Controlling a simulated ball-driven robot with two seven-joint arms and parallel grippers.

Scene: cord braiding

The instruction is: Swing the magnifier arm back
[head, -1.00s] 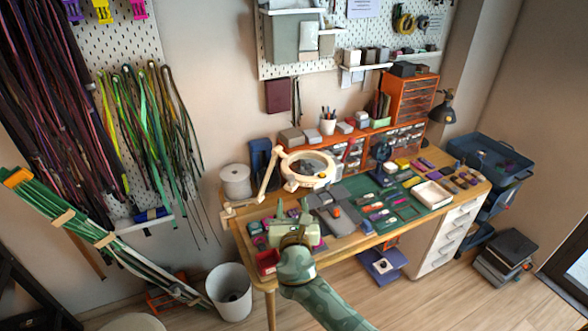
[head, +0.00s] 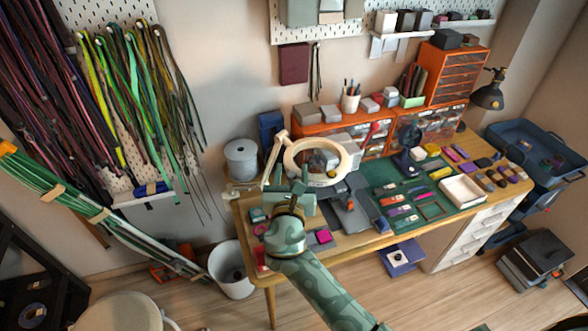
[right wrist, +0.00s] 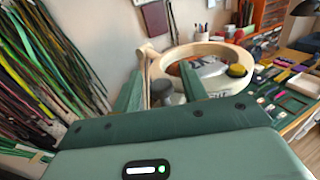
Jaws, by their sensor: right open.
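The magnifier is a cream ring (head: 349,160) on a jointed cream arm (head: 271,163), over the left part of the workbench. Its arm runs down to a mount at the bench's left edge. My right gripper (head: 284,188) is green, open and empty, just below and in front of the ring. In the right wrist view the magnifier ring (right wrist: 205,47) lies beyond the fingers, and its arm (right wrist: 147,62) shows in the gap between them. I cannot tell whether a finger touches it. My left gripper is not in view.
The wooden workbench (head: 345,240) holds a green mat with small coloured items, a white tray (head: 463,190) and a small dark fan (head: 409,146). Cords hang on the left wall. A white bin (head: 231,268) stands below.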

